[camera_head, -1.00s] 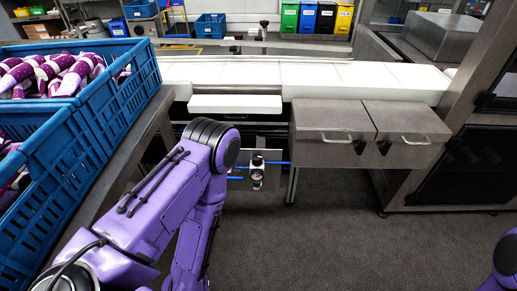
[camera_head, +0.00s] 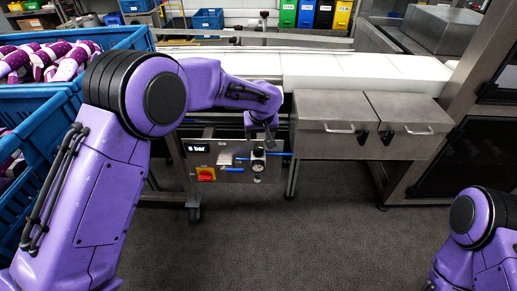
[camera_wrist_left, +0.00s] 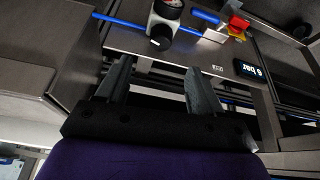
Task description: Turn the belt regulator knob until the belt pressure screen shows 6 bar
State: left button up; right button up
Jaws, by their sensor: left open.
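The belt regulator knob (camera_head: 258,153) is dark and sits above a round gauge (camera_head: 258,167) on a grey metal panel under the belt. In the left wrist view the black knob (camera_wrist_left: 160,31) is on a white regulator body, ahead of the fingers. The pressure screen (camera_head: 198,148) is a small black display at the panel's left; it appears to read 6 bar, though the digit is small. It also shows in the left wrist view (camera_wrist_left: 250,70). My left gripper (camera_head: 261,136) is just above the knob; its fingers (camera_wrist_left: 157,67) are open, empty and apart from the knob. My right gripper is out of view.
A red and yellow switch (camera_head: 205,174) is below the screen. Blue tubing (camera_head: 279,155) runs beside the regulator. Grey metal boxes with handles (camera_head: 335,130) are close on the right. Blue crates (camera_head: 135,38) of purple-wrapped lollies stand at left. The floor in front is clear.

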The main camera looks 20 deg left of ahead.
aim_at(258, 148)
pick_arm(q)
jog(key=x, duration=1)
jog(key=shift+f+b, duration=0.2)
jog(key=shift+b, duration=0.15)
jog(key=c, duration=1)
jog(key=shift+r+m+p, duration=0.15)
jog(key=shift+m+p, duration=0.15)
jog(key=shift+p, duration=0.15)
jog(key=shift+c, duration=0.2)
jog(key=shift+a+m+h, duration=0.1)
jog(key=shift+m+h, duration=0.2)
jog(key=shift+m, duration=0.2)
